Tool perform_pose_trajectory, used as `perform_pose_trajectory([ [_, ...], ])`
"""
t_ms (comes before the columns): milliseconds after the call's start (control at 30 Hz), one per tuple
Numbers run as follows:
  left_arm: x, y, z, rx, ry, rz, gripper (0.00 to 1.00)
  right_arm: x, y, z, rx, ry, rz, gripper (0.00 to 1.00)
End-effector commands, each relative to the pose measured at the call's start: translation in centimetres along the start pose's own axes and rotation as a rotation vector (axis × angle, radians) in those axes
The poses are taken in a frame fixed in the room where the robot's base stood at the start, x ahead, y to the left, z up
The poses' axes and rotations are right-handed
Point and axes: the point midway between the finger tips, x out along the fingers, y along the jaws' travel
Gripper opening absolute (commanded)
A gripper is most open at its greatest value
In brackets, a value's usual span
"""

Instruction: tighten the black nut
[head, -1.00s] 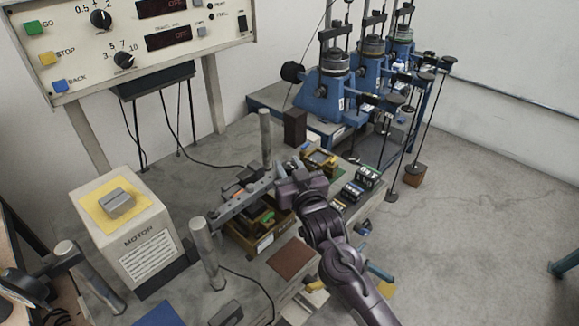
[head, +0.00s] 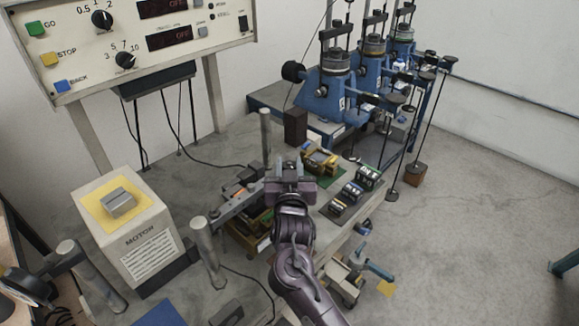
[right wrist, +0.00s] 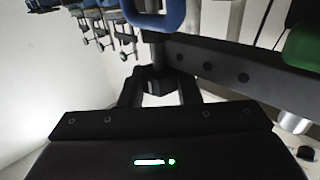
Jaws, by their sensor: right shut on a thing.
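My right gripper (head: 289,165) is at the right end of the grey metal bar (head: 232,203) on the bench, its fingers pointing away from me. In the right wrist view the gripper (right wrist: 158,88) is shut on a small dark block-like thing, which looks like the black nut (right wrist: 155,84), beside the dark bar with round holes (right wrist: 225,75). In the head view the nut is hidden by my gripper. My left gripper is not in view.
Two upright metal posts (head: 207,255) flank the bar, with a yellow-edged box under it. The motor box (head: 140,235) stands left, and small parts trays (head: 350,197) lie right. Blue machines (head: 330,90) with hanging weights stand behind. Open floor lies to the right.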

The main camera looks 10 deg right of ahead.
Motion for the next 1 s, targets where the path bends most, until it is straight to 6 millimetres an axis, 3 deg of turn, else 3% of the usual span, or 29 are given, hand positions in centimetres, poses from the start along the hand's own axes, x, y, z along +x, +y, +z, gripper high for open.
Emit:
perform_pose_trajectory([
  [100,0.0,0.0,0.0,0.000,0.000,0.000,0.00,0.0,0.0,-0.1,0.000,0.002,-0.001,0.07],
  [133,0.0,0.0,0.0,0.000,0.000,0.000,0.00,0.0,0.0,-0.1,0.000,0.002,-0.001,0.34],
  [267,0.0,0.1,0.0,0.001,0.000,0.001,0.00,0.0,0.0,-0.1,0.000,0.002,-0.001,0.51],
  [633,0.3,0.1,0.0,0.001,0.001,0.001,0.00,-0.6,0.0,0.1,0.000,0.001,-0.002,0.52],
  [1000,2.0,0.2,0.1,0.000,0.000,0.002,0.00,-6.5,0.0,0.2,0.002,0.001,-0.002,0.52],
])
